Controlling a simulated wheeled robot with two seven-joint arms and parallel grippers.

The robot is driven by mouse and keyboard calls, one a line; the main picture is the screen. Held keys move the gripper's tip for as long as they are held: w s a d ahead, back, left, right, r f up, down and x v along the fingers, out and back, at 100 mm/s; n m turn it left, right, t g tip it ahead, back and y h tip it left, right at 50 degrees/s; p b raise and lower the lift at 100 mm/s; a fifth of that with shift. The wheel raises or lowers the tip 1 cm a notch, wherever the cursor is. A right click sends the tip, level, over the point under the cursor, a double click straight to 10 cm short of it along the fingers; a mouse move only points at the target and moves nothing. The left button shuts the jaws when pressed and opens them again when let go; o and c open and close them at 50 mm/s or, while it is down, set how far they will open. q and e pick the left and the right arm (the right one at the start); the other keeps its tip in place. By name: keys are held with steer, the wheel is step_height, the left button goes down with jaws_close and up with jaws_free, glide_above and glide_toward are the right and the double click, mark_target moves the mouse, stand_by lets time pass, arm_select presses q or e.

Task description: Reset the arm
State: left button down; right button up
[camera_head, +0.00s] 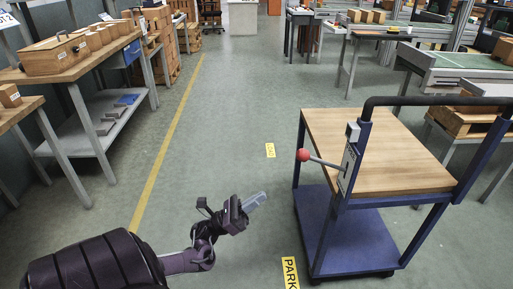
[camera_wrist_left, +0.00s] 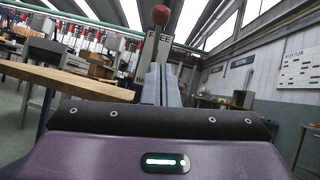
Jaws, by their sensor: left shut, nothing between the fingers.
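My left arm comes in from the bottom left in the head view. Its gripper (camera_head: 256,201) is shut and empty, held over open floor to the left of the blue cart. In the left wrist view the closed fingers (camera_wrist_left: 161,85) show at the middle, with nothing between them. My right gripper is in neither view.
A blue cart with a wooden top (camera_head: 385,150) stands at the right, with a red-knobbed lever (camera_head: 303,155) jutting toward my left gripper. Workbenches with wooden boxes (camera_head: 57,54) line the left. Green floor (camera_head: 225,110) with a yellow line (camera_head: 163,148) is free between them.

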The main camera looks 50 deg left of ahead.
arm_select(q)
steer(key=shift+f, duration=0.1)
stand_by(0.5)
